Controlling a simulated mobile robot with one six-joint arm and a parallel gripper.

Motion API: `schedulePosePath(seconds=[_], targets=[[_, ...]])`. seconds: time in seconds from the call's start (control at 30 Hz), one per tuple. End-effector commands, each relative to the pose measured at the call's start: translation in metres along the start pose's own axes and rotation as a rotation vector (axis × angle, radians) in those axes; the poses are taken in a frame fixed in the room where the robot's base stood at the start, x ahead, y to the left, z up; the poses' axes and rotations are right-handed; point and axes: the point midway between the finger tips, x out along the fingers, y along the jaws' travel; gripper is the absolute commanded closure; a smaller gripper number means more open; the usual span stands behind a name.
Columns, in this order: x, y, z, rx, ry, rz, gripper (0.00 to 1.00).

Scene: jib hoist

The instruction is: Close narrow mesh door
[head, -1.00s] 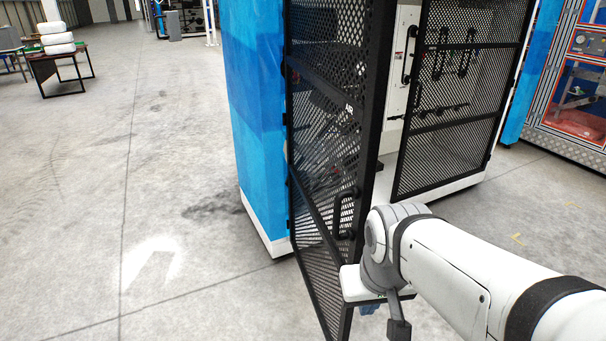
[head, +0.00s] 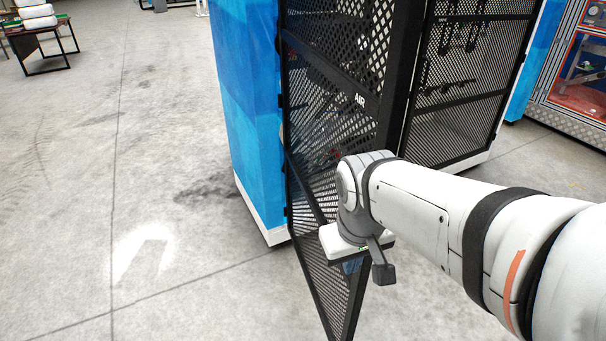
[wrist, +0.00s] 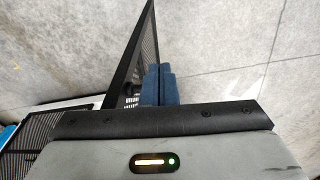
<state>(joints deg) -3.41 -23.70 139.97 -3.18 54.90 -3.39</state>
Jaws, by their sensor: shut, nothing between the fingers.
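The narrow mesh door (head: 318,115) is black with an "AIR" label. It stands swung open from the blue cabinet side (head: 250,110), its free edge towards me. My arm reaches in from the right, and the wrist hides part of the door's lower half. My gripper (wrist: 157,84) shows in the wrist view as two dark blue fingers pressed together, with nothing between them. They are right beside the door's edge frame (wrist: 128,60); whether they touch it I cannot tell. In the head view the fingers are mostly hidden behind the wrist.
A second mesh panel (head: 465,90) with tools behind it stands to the right. An orange-edged machine (head: 580,80) is at the far right. A small table (head: 45,62) is far left. The concrete floor at left is clear.

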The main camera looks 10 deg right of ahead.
Motion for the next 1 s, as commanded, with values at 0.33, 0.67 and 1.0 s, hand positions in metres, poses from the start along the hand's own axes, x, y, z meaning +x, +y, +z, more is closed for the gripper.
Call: schedulePosePath(seconds=[0.33,0.67,1.0], targets=[[-0.004,-0.043,-0.09,-0.849,-0.41,0.201,1.0],[-0.001,-0.099,-0.15,-1.317,-0.703,0.372,1.0],[0.018,-0.086,-0.148,-1.361,-0.744,0.391,1.0]])
